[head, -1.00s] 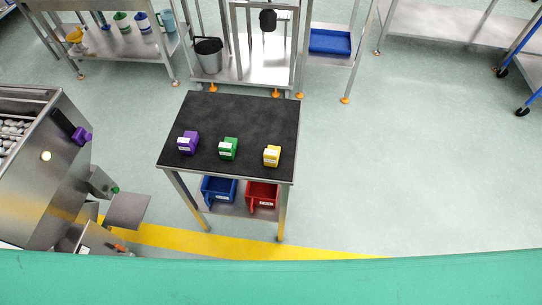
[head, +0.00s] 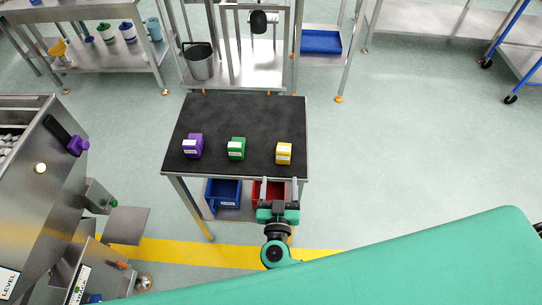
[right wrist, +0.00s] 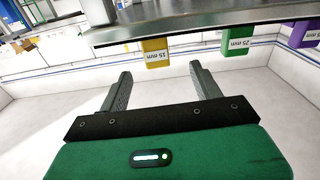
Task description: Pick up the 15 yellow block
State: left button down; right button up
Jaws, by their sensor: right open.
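The yellow block (head: 284,153) sits near the front right corner of the black table top (head: 240,115). In the right wrist view, the yellow block (right wrist: 155,52) carries a white label reading 15 mm and appears upside down beyond the fingers. My right gripper (head: 273,183) is at the table's front edge, just short of the yellow block. Its two fingers (right wrist: 160,72) are apart with nothing between them. My left gripper is not in view.
A green block (head: 237,149), labelled 25 mm in the wrist view, and a purple block (head: 193,146) stand left of the yellow one. Blue (head: 223,194) and red (head: 268,190) bins sit on the shelf below. The table's back half is clear.

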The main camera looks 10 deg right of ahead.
aim_at(284, 146)
jog(key=shift+m+g+h, duration=0.3)
jog(key=shift+m+h, duration=0.2)
jog(key=w+r, duration=0.1)
jog(key=w, duration=0.1)
jog(key=w+d, duration=0.1)
jog(key=w, duration=0.2)
jog(key=w+d+r, duration=0.1)
jog(key=w, duration=0.1)
jog(key=shift+w+d+r, duration=0.25)
jog(key=shift+w+r, duration=0.05)
jog(key=shift+w, duration=0.05)
jog(key=shift+p+x, duration=0.3)
jog(key=shift+x, duration=2.4)
jog(key=shift+d+r, duration=0.15)
jog(key=shift+r, duration=0.05)
jog(key=shift+s, duration=0.1)
jog(key=c, duration=1.1)
